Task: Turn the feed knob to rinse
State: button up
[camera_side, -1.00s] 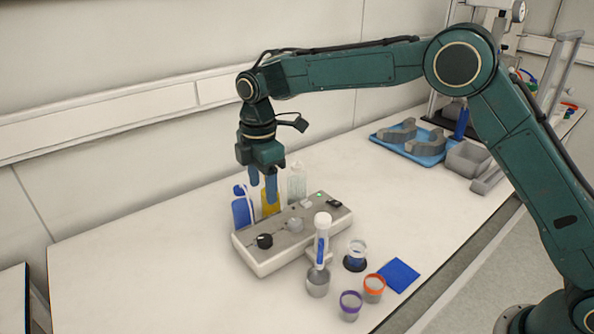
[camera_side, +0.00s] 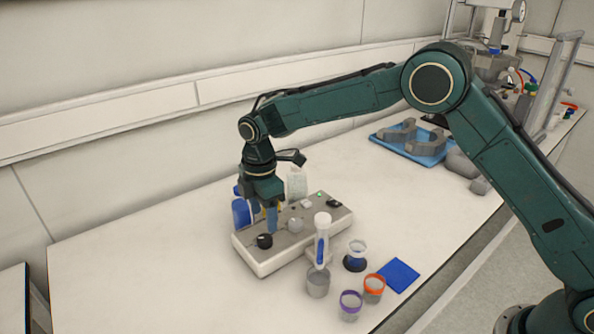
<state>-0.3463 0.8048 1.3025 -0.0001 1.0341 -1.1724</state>
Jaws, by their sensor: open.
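The white control box (camera_side: 268,264) lies on the bench with a black knob (camera_side: 264,241) at its left end, a grey knob (camera_side: 295,225) in the middle and a dark switch or knob (camera_side: 334,203) at its right end. I cannot read labels to tell which is the feed knob. My gripper (camera_side: 264,222) points down with its blue fingers open, low over the left half of the box, close above and behind the black knob. Whether the fingers touch anything is too small to tell.
A blue bottle (camera_side: 241,213) and a clear bottle (camera_side: 297,184) stand behind the box. In front are a white-capped tube (camera_side: 322,240), a beaker (camera_side: 318,284), purple-rimmed (camera_side: 350,305) and orange-rimmed (camera_side: 374,288) cups, a flask (camera_side: 355,257) and a blue pad (camera_side: 398,275).

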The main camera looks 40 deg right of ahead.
aim_at(266, 237)
notch_tip(266, 237, down, 6)
jog(key=shift+f, duration=0.25)
jog(key=c, duration=1)
